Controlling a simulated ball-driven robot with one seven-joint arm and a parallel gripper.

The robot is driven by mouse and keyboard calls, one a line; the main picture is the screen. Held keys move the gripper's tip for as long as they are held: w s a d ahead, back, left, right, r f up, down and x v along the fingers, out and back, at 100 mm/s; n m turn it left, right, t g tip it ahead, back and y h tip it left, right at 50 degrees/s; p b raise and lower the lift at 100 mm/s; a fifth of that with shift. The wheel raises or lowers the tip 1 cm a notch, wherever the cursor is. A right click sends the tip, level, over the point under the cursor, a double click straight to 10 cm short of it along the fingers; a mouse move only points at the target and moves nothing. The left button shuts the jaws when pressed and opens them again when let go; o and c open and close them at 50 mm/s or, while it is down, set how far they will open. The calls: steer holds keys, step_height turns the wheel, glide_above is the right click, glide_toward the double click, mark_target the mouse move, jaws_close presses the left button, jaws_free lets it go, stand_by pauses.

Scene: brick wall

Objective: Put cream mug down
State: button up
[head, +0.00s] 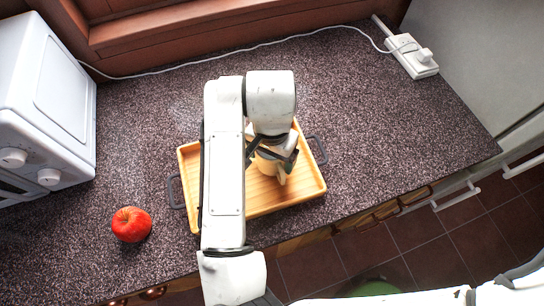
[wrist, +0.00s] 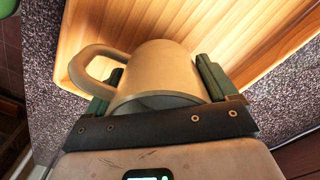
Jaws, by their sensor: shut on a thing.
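The cream mug (wrist: 165,72) is between the two fingers of my gripper (wrist: 160,92) in the wrist view, with its handle at the left. My gripper is shut on it. In the head view the mug (head: 271,166) is partly hidden under my gripper (head: 272,153) and arm. It is over the wooden tray (head: 311,181), within its rim. The tray (wrist: 92,25) also fills the upper part of the wrist view. I cannot tell whether the mug's base touches the tray floor.
A white oven (head: 45,100) stands at the far left. A power strip (head: 412,56) with a cable lies at the back right. The counter right of the tray is clear.

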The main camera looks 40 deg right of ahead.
steer(key=shift+f, duration=0.85)
steer(key=shift+f, duration=0.2)
steer(key=o, duration=1.2)
steer(key=shift+c, duration=0.2)
steer(key=shift+r, duration=0.1)
step_height(320, 180, up, 12)
steer(key=shift+r, duration=0.1)
